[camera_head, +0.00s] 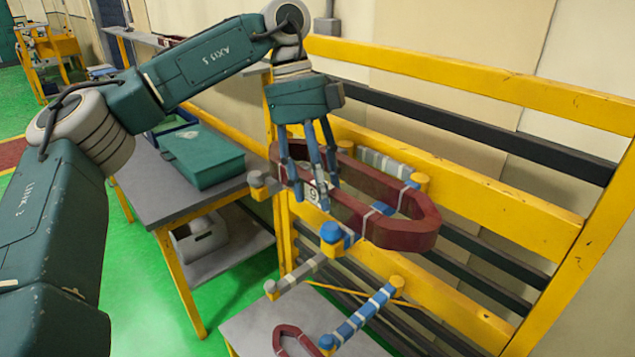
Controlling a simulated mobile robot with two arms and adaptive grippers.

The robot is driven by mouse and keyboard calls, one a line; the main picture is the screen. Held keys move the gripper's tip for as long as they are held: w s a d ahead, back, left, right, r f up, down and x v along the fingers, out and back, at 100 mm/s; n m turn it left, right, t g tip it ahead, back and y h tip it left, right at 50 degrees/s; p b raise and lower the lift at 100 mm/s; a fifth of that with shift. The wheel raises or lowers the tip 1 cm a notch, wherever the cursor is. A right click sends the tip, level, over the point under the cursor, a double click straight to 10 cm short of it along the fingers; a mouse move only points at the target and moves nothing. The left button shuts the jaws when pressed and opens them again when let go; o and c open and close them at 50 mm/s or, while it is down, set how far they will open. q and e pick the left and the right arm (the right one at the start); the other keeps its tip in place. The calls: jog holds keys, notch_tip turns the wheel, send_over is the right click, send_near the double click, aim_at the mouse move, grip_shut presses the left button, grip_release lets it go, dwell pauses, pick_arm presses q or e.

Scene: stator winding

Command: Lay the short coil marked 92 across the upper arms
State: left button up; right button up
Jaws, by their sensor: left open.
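The dark red oval coil (405,238) is at the upper arms of the yellow rack, long side running from left to lower right. It appears to lie across them, but contact is hard to tell. A white tag (318,193) on its left part is partly hidden by a finger; only a 9 is readable. The near upper arm has a blue end knob (330,232); another has a grey end knob (258,180). My left gripper (312,190) points down at the coil's left end, its fingers spread open around that part. My right gripper is not in view.
Below are lower arms, one grey (298,277) and one blue-striped (362,314). Another dark red coil (290,336) lies on a low grey surface (250,330). A green toolbox (205,160) stands on the grey bench at left. The green floor is open at left.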

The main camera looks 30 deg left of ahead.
pick_arm(q)
jog(key=shift+w+a+r, duration=0.15)
jog(key=shift+a+r, duration=0.05)
jog(key=shift+r, duration=0.3)
jog(key=b+v, duration=0.1)
jog(key=v, duration=0.4)
jog(key=shift+d+r, duration=0.1)
jog(key=shift+r, duration=0.05)
jog(key=p+v, duration=0.1)
jog(key=v, duration=0.4)
jog(key=shift+r+p, duration=0.35)
jog(key=shift+f, duration=0.1)
